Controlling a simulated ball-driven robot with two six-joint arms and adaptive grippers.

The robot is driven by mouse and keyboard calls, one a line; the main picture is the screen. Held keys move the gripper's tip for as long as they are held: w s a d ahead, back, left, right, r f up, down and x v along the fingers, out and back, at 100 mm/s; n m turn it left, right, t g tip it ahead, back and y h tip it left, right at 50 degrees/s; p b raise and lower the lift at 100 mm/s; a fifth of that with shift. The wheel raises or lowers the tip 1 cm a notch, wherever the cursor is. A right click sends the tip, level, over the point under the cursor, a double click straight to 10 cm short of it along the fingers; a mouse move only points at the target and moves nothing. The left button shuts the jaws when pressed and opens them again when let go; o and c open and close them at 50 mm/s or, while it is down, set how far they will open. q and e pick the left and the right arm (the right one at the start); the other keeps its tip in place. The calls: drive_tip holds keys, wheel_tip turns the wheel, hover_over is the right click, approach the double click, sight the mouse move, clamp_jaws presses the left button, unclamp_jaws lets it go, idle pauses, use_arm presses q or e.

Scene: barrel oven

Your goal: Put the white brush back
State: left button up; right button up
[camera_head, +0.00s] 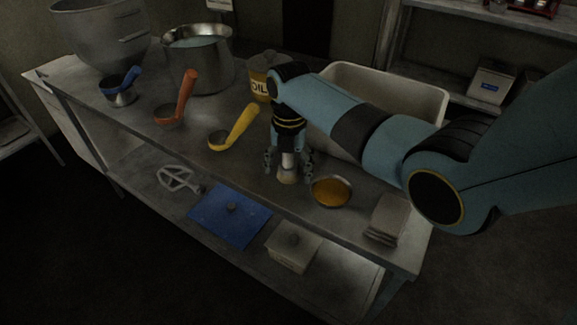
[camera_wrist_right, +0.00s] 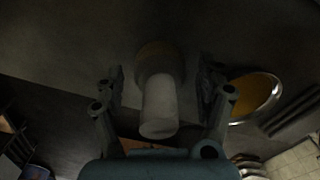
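The white brush (camera_head: 288,176) stands upright on the metal table near its front edge, with its tan end down and its white handle up. My right gripper (camera_head: 288,163) reaches down over it, with one finger on each side of the handle. In the right wrist view the brush (camera_wrist_right: 159,105) lies between the two fingers of the gripper (camera_wrist_right: 160,85), with a gap on both sides, so the gripper is open and not touching it. The top of the handle is partly hidden by the gripper in the head view. My left gripper is not in view.
A bowl of orange liquid (camera_head: 331,190) stands close to the right of the brush. Yellow (camera_head: 240,127), orange (camera_head: 178,105) and blue (camera_head: 121,90) ladles lie left. An oil tin (camera_head: 262,85) and white tub (camera_head: 400,97) stand behind. Stacked cloths (camera_head: 386,218) lie at the right corner.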

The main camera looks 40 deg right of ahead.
drive_tip(key=shift+r, duration=0.1)
wheel_tip(320, 180, up, 12)
drive_tip(key=shift+r+p, duration=0.1)
drive_tip(key=shift+p, duration=0.35)
drive_tip(key=shift+s, duration=0.15)
idle(0.4)
